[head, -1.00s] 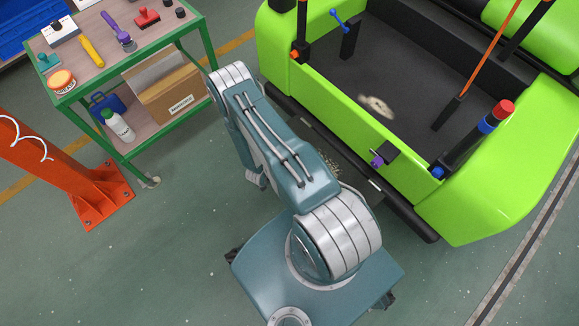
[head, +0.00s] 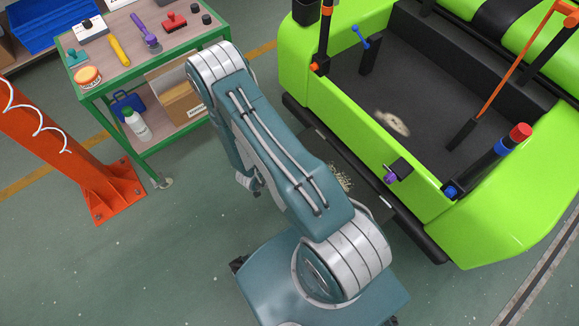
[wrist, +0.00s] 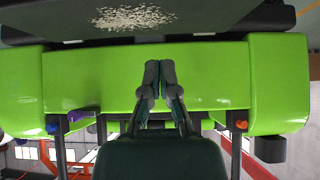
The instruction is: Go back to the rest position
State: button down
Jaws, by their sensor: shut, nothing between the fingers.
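My gripper (wrist: 159,72) is in the lower middle of the wrist view, its two dark fingers close together, shut and empty. Behind them in that view is the bright green panel of the cart (wrist: 90,78). In the head view my arm is folded, its elbow at the upper middle beside the workbench and its forearm reaching down; the gripper is mostly hidden behind the arm there. The green cart (head: 300,85) stands to the right of the arm, with a dark floor. Nothing is held.
A green-framed workbench (head: 143,172) with several tools and a cardboard box (head: 178,103) stands at the upper left, close to my elbow. An orange post (head: 85,165) stands at the far left. The floor at the lower left is clear.

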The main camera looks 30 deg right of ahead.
jog(key=w+a+r+n+t+y, duration=0.2)
jog(key=w+a+r+y, duration=0.15)
jog(key=w+r, duration=0.3)
jog(key=w+a+r+n+t+y, duration=0.1)
jog(key=w+a+r+t+y, duration=0.1)
jog(key=w+a+r, duration=0.4)
notch_tip(320, 180, up, 16)
jog(key=a+n+t+y, duration=0.1)
jog(key=a+n+y, duration=0.2)
jog(key=n, duration=0.1)
jog(key=s+a+r+n+y, duration=0.1)
jog(key=s+r+n, duration=0.25)
jog(key=r, duration=0.35)
jog(key=s+a+r+n+y, duration=0.1)
jog(key=s+r+n, duration=0.1)
jog(key=s+r, duration=0.45)
jog(key=s+d+r+n+h, duration=0.1)
jog(key=s+d+r+n, duration=0.1)
jog(key=s+r, duration=0.2)
jog(key=s+d+r+n+h, duration=0.1)
jog(key=s+r, duration=0.3)
jog(key=s, duration=0.5)
jog(key=shift+d+r+n, duration=0.25)
jog(key=shift+d+n, duration=0.15)
jog(key=shift+n, duration=0.35)
